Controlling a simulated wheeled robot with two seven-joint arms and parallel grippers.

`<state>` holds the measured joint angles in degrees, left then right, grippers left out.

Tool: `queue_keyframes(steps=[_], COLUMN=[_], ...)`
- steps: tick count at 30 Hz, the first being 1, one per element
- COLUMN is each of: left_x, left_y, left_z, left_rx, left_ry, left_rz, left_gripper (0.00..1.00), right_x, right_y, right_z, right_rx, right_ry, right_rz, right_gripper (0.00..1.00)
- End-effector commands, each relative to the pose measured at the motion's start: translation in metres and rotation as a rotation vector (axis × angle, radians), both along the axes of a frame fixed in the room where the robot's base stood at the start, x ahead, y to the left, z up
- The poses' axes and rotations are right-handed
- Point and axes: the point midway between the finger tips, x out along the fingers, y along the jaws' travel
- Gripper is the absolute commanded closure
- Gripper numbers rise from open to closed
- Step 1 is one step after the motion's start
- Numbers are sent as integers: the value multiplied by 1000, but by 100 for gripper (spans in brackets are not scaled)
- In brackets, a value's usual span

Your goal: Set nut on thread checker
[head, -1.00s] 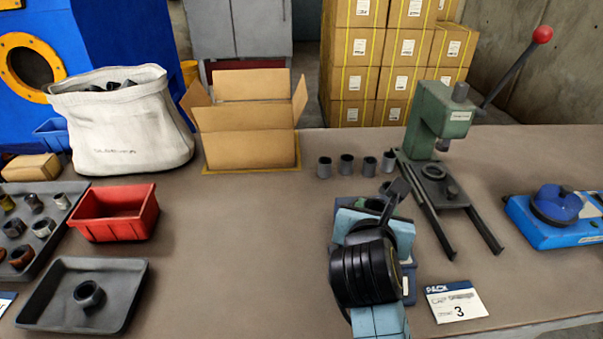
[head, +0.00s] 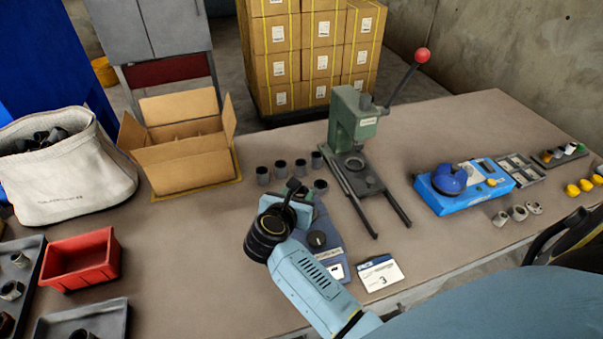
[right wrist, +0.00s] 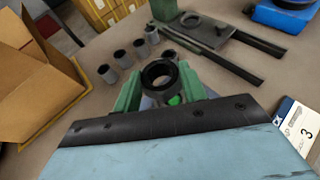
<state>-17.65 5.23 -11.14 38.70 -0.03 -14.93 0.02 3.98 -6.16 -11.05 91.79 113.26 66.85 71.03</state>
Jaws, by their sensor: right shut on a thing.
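My right gripper (head: 292,192) is shut on a dark ring-shaped nut and hovers over the middle of the table. In the right wrist view the nut (right wrist: 158,74) sits between the green fingertips (right wrist: 160,88) with its opening facing the camera. A blue-grey device with a black knob, seemingly the thread checker (head: 333,262), stands just right of and below the gripper in the head view, partly hidden by my right arm. In the right wrist view a small green spot (right wrist: 174,100) shows just under the nut. My left gripper is not in view.
Several grey cylinders (head: 281,171) stand behind the gripper. A green lever press (head: 352,130) is at the back right, a blue domed fixture (head: 465,193) further right. A card (head: 380,273) lies nearby. An open carton (head: 180,165) and red bin (head: 80,260) are at left.

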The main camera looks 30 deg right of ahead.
Motion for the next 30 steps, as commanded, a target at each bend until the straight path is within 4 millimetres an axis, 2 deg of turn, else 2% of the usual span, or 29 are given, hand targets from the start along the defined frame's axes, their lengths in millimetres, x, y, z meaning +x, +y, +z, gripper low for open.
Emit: queue_keyframes(steps=[1, 8, 14, 24, 30], left_x=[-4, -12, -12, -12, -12], left_y=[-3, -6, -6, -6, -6], left_z=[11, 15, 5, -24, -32], left_rx=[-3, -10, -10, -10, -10], left_ry=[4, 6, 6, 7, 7], left_rz=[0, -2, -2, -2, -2], left_gripper=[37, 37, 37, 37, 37], right_x=[1, 1, 1, 1, 1], right_y=[-4, -12, -12, -12, -11], right_z=[6, 0, -12, -47, -58], right_rx=[-3, -5, -6, -5, -4], right_ry=[-1, -8, -8, -8, -9], right_rz=[-11, -36, -36, -35, -36], right_gripper=[87, 87, 87, 87, 87])
